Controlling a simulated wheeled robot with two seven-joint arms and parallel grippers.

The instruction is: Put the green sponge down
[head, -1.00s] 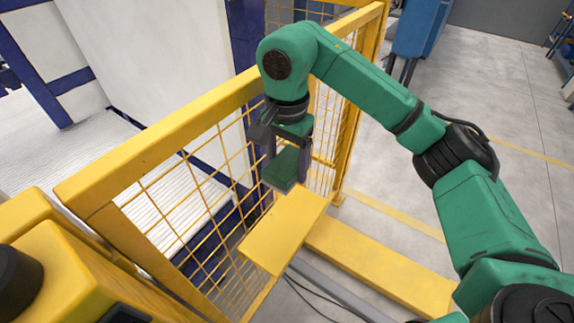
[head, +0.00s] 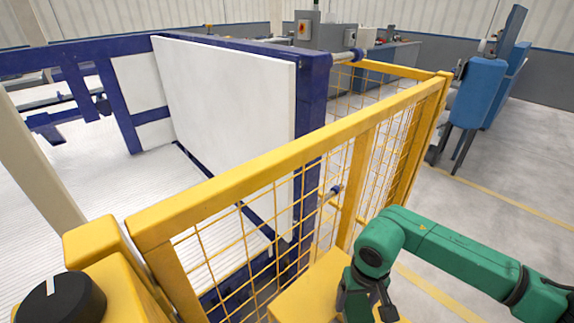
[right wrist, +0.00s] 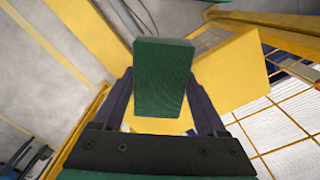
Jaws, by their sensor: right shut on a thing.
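The green sponge (right wrist: 163,78) is a dark green block held between the two fingers of my right gripper (right wrist: 160,100) in the right wrist view. In the head view my right gripper (head: 366,308) is at the bottom edge, over the right side of a yellow flat-topped stand (head: 309,289). The sponge cannot be made out there. The yellow stand also shows behind the sponge in the right wrist view (right wrist: 231,78). I cannot tell whether the sponge touches it. My left gripper is not in view.
A yellow mesh fence (head: 290,165) runs close beside the stand. Behind it stands a white panel (head: 225,105) in a blue frame. A yellow post with a black knob (head: 60,298) is at the lower left. Open grey floor (head: 500,185) lies to the right.

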